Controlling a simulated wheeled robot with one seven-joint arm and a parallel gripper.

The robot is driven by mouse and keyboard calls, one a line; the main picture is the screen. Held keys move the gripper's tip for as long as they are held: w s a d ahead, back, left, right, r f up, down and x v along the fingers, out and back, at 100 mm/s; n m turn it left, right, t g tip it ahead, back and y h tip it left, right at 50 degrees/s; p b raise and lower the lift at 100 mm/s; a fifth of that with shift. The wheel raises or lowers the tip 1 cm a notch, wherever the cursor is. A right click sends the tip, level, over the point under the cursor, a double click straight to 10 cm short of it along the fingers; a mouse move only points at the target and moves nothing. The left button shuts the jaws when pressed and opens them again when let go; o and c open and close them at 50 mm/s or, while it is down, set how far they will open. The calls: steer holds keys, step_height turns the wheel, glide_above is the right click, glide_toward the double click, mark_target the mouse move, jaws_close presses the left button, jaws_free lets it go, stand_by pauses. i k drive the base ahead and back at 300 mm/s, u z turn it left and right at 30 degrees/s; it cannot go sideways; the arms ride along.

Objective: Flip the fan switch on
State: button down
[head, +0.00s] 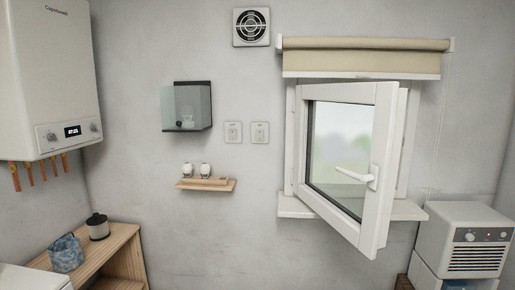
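Two white switch plates are on the grey wall in the middle of the head view, a left switch plate (233,132) and a right switch plate (260,132). Each has a small label, too small to read, so I cannot tell which one is the fan switch. Their on or off positions are too small to tell. A square wall fan (251,27) with a round grille is above them, near the top of the picture. I cannot tell if it turns. My gripper is not in view.
A glass-fronted box (187,106) juts out left of the switches. Below is a wooden shelf (206,184) with small white items. An open window (351,160) swings into the room at right. A boiler (45,80) hangs at left. The wall around the switches is bare.

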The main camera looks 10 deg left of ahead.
mark_target(259, 134)
steer(key=k, duration=0.9)
steer(key=u, duration=0.75)
steer(key=i, duration=1.05)
steer(key=u, duration=0.7)
steer(key=i, duration=1.1)
steer(key=z, duration=0.9)
steer(key=i, duration=0.55)
steer(key=z, duration=0.4)
